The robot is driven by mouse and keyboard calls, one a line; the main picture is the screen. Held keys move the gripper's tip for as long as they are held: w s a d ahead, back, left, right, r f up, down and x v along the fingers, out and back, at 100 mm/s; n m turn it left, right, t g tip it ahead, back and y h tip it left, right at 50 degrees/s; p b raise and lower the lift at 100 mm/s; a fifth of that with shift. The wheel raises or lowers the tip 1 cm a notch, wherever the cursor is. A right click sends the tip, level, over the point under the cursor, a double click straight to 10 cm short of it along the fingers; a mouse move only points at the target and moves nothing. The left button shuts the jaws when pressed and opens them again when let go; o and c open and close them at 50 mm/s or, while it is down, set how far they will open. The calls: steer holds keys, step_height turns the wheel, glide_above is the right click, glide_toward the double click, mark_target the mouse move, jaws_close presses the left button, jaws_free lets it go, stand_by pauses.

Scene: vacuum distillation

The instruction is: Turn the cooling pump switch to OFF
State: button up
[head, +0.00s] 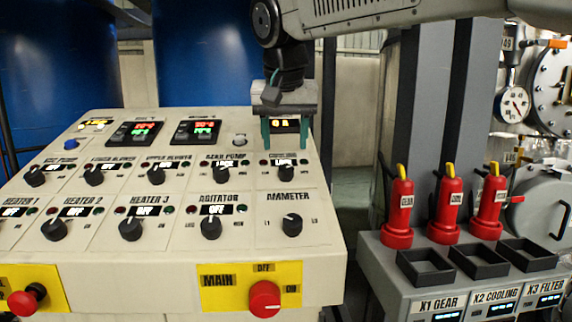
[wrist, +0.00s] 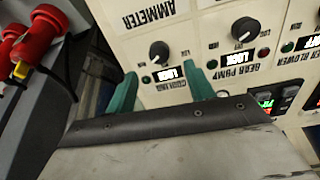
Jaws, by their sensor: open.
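The cooling pump switch is a black rotary knob (head: 286,172) at the right end of the upper knob row on the sloped panel. A small lit display above it seems to read LOCK. The knob (wrist: 159,52) also shows upside down in the wrist view, between a green and a red lamp. Its exact pointer setting is too small to tell. My gripper (head: 286,142) is open and empty, its two green fingers pointing down just above the knob and its label. In the wrist view the fingertips (wrist: 160,72) lie either side of the label and display, apart from the knob.
The ammeter knob (head: 292,224) is below, and the gear pump knob (head: 221,174) is to the left. A red main switch (head: 264,299) sits on yellow at the front. Red torch-like tools (head: 398,213) stand on a grey cabinet to the right.

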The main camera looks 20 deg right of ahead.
mark_target(286, 168)
steer(key=x, duration=0.6)
steer(key=shift+w+d+f, duration=0.1)
steer(key=shift+w+f, duration=0.05)
steer(key=shift+f, duration=0.25)
steer(key=c, duration=1)
